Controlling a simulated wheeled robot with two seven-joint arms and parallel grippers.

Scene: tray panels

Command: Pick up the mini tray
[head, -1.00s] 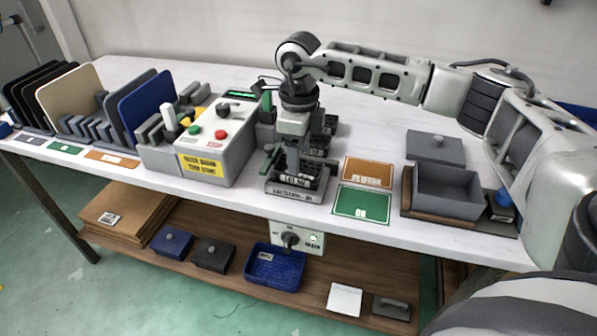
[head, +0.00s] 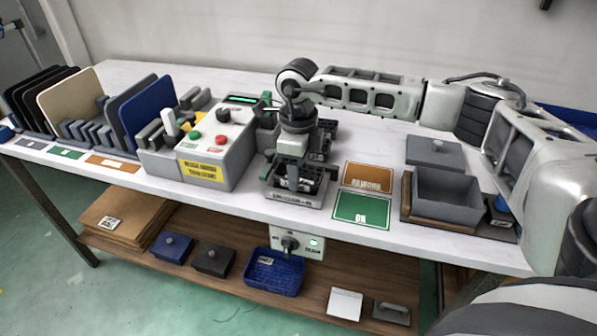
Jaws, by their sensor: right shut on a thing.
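My right gripper (head: 291,178) points straight down into a dark fixture (head: 296,203) with a white label along its front edge, at the middle of the bench. It is shut on a small dark piece in that fixture; the wrist and fingers hide most of it, so I cannot tell its full shape or whether it is the mini tray. My left gripper is out of the picture.
A grey control box (head: 218,150) with buttons stands left of the gripper. Orange (head: 368,177) and green (head: 362,208) cards lie to its right. Beyond them is an open grey box (head: 447,211). Upright panels in racks (head: 75,105) fill the bench's left end.

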